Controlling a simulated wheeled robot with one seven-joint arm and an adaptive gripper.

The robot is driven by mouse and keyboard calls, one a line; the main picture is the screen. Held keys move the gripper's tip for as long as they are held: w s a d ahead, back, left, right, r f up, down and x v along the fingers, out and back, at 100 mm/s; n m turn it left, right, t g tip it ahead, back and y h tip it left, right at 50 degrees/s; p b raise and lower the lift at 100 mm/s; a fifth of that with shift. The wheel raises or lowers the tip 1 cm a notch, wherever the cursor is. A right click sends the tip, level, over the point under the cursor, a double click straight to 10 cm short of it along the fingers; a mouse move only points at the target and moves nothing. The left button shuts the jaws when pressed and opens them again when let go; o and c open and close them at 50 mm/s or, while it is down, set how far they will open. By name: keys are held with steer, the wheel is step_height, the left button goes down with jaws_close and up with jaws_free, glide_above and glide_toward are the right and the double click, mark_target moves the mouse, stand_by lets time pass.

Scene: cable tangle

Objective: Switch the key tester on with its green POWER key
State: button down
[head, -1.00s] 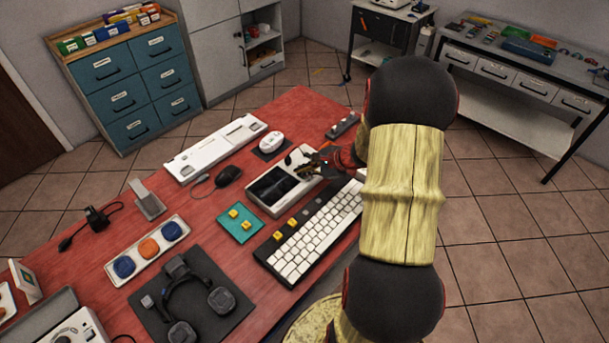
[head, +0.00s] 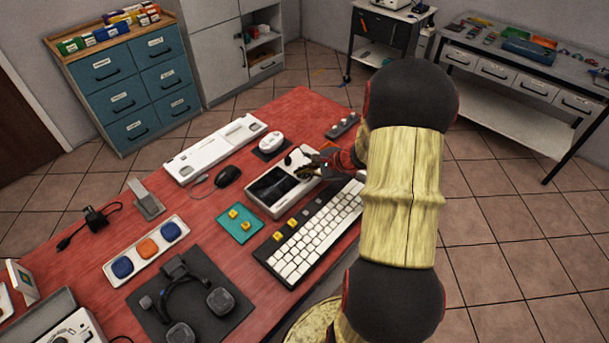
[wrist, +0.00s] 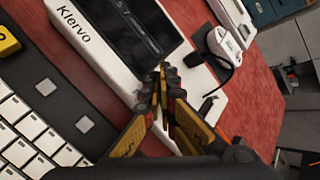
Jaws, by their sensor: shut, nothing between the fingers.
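The key tester (head: 256,203) is a white box with a dark screen on the red table. It shows in the wrist view (wrist: 92,52) with the name "Klervo" on its edge. My gripper (head: 303,173) is shut and empty over the right part of the tester. In the wrist view my gripper's fingertips (wrist: 163,78) are together just beside the dark screen, over the white face. I cannot tell whether they touch it. No green POWER key shows in either view; the fingers cover part of the face.
A white keyboard (head: 320,231) with a dark strip and yellow keys lies at the near side. A teal mat (head: 241,233) with yellow keycaps is left of the tester. A black mouse (head: 227,176) and a white mouse (head: 271,142) lie behind. Red table shows between them.

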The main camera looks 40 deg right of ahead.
steer(key=shift+r, duration=0.1)
steer(key=shift+r+p, duration=0.55)
steer(key=shift+r, duration=0.2)
step_height(320, 180, up, 6)
steer(key=p, duration=0.4)
stand_by(0.7)
